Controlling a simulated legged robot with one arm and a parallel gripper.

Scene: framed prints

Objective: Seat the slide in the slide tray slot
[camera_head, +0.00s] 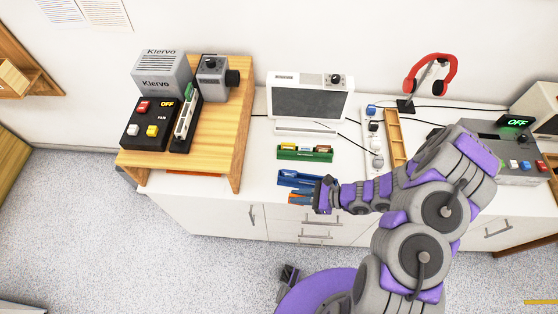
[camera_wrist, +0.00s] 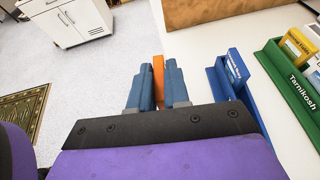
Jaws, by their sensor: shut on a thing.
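My gripper (camera_wrist: 158,88) is shut on an orange slide (camera_wrist: 158,70), which stands up between its two blue-grey fingers. In the head view my gripper (camera_head: 310,198) is at the counter's front edge, with the orange slide (camera_head: 297,198) at its tip. A blue slide tray (camera_wrist: 218,84) lies just right of the gripper in the wrist view, apart from the held slide. It holds a blue labelled slide (camera_wrist: 237,67). The blue tray (camera_head: 298,179) also shows in the head view. I cannot make out an empty slot.
A green tray (camera_head: 305,156) with several coloured slides lies behind the blue one. A screen unit (camera_head: 310,100) stands behind that. A wooden stand (camera_head: 222,140) with a projector (camera_head: 212,78) and button box (camera_head: 150,124) is at left. Headphones (camera_head: 430,72) stand at right.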

